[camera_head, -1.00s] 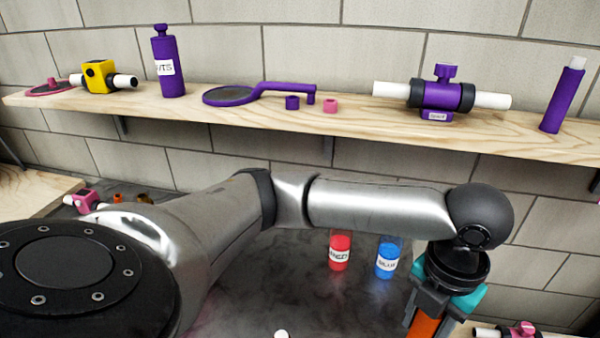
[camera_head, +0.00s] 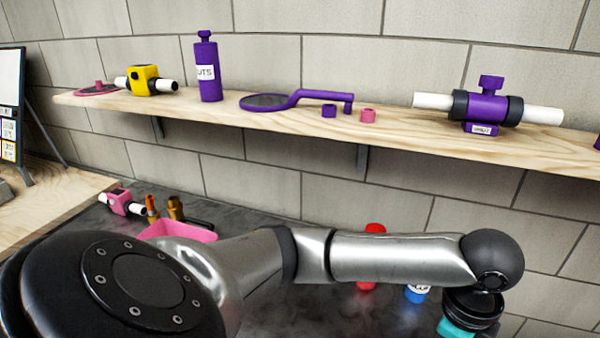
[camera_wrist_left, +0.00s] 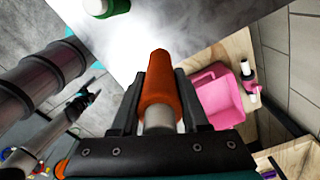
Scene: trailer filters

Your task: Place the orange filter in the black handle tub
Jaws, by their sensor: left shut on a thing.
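The orange filter (camera_wrist_left: 160,88) is a cylinder with a pale end, held between the two dark fingers of my left gripper (camera_wrist_left: 160,100) in the left wrist view. The gripper is shut on it. A pink tub (camera_head: 180,230) stands on the dark counter, partly behind my arm; a pink tub (camera_wrist_left: 214,96) also shows right of the filter in the wrist view. My right gripper cannot be identified.
A wooden wall shelf (camera_head: 390,135) holds a purple bottle (camera_head: 208,72), a yellow block (camera_head: 142,80) and a purple valve (camera_head: 486,106). Red (camera_head: 374,230) and blue (camera_head: 417,294) bottles stand behind my arm. A green bottle (camera_wrist_left: 108,6) is at the wrist view's top.

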